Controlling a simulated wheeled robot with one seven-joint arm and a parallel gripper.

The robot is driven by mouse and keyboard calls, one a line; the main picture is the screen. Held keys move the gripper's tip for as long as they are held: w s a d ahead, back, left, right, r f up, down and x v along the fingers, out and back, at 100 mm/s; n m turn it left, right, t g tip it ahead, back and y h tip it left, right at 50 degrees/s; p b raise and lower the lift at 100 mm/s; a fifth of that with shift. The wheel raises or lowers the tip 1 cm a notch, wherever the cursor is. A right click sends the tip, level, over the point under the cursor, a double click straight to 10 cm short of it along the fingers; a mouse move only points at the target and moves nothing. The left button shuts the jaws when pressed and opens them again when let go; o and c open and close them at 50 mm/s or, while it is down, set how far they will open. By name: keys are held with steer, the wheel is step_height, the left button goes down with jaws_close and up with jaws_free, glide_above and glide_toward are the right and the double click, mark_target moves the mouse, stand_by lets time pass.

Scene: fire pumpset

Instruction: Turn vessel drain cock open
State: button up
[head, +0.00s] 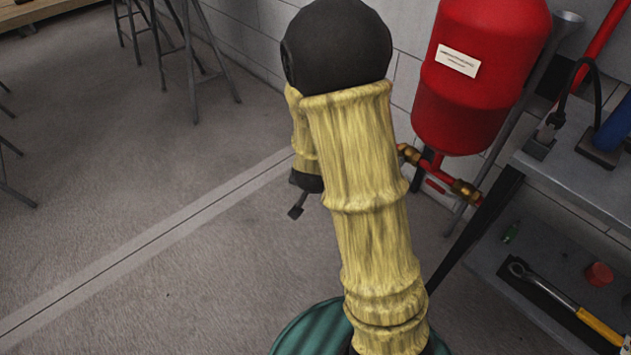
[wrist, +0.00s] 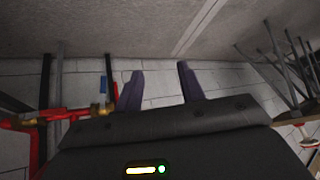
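A red vessel (head: 478,85) with a white label hangs by the wall at the upper right of the head view. Below it, red pipework carries a brass fitting (head: 409,154) on the left, partly hidden by my arm, and another brass fitting (head: 464,191) on the right. A small red lever (head: 436,186) shows between them; I cannot tell its exact setting. In the wrist view, brass fittings (wrist: 101,109) on the red pipe lie left of my gripper (wrist: 160,86). My gripper is open and empty, with its fingers apart, touching nothing visible. In the head view it is mostly hidden behind my arm.
A grey shelf unit (head: 590,190) stands at the right, with a yellow-handled wrench (head: 570,305) and a red cap (head: 599,273) on its lower shelf. Stools (head: 185,45) stand at the upper left. A white block wall (wrist: 165,94) backs the pipework.

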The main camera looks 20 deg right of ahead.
steer(key=shift+w, duration=0.1)
jaws_close()
steer(key=s+d+f+m+t+h+b, duration=0.2)
steer(key=s+d+f+m+h, duration=0.1)
steer(key=d+f+m+h, duration=0.3)
steer(key=s+d+f+m+t+h+b, duration=0.2)
steer(key=s+d+f+m+h, duration=0.2)
steer(key=d+f+m, duration=0.6)
steer(key=shift+s+d+m+h, duration=0.2)
steer(key=shift+d+m+h, duration=0.9)
steer(key=shift+d+m, duration=1.85)
steer(key=shift+a+f+m+b, duration=0.15)
steer(key=shift+a+m+b, duration=0.15)
steer(key=shift+a+m, duration=0.3)
